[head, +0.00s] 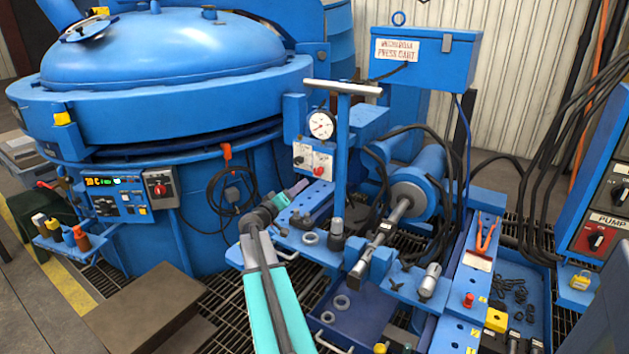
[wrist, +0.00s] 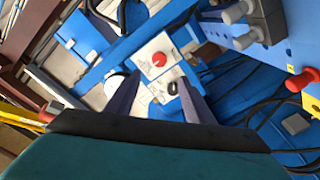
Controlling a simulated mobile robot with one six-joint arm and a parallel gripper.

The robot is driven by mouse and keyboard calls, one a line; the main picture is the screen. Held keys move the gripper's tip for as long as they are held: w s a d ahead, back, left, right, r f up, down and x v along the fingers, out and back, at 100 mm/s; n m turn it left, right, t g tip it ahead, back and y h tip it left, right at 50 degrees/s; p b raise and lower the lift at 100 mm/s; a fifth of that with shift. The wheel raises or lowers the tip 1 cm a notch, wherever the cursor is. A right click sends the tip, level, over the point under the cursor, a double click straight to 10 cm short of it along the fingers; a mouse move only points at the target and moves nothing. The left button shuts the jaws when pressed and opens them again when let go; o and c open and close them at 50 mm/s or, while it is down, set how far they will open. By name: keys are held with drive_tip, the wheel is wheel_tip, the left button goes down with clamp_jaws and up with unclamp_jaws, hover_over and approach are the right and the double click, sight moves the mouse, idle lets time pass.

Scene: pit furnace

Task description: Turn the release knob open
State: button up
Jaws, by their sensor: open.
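A white-faced control panel (head: 311,158) stands beside the gauge at the middle, with a red knob (head: 319,170) at right and a black knob (head: 299,161) at left. Their labels are too small to read, so I cannot tell which is the release knob. The wrist view shows the red knob (wrist: 159,59) and the black knob (wrist: 173,88) ahead of my fingers. My gripper (head: 301,188) is open and empty, just below and in front of the panel. Its two fingers (wrist: 157,86) flank the lower part of the panel face, seemingly without touching a knob.
A round pressure gauge (head: 321,125) and an upright T-handle post (head: 342,130) stand close beside the panel. A black cable (head: 214,192) hangs to the left by the furnace (head: 170,110). Washers and sockets lie on the blue bench below, with a horizontal press cylinder (head: 418,190) at right.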

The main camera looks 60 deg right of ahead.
sight(316, 172)
drive_tip(key=shift+r, duration=0.15)
drive_tip(key=shift+d, duration=0.1)
drive_tip(key=shift+w+d+p, duration=0.15)
drive_tip(key=shift+d+p, duration=0.2)
drive_tip(key=shift+d, duration=3.1)
drive_tip(key=shift+w+d+p, duration=0.15)
drive_tip(key=shift+d+p, duration=0.15)
drive_tip(key=shift+d, duration=3.1)
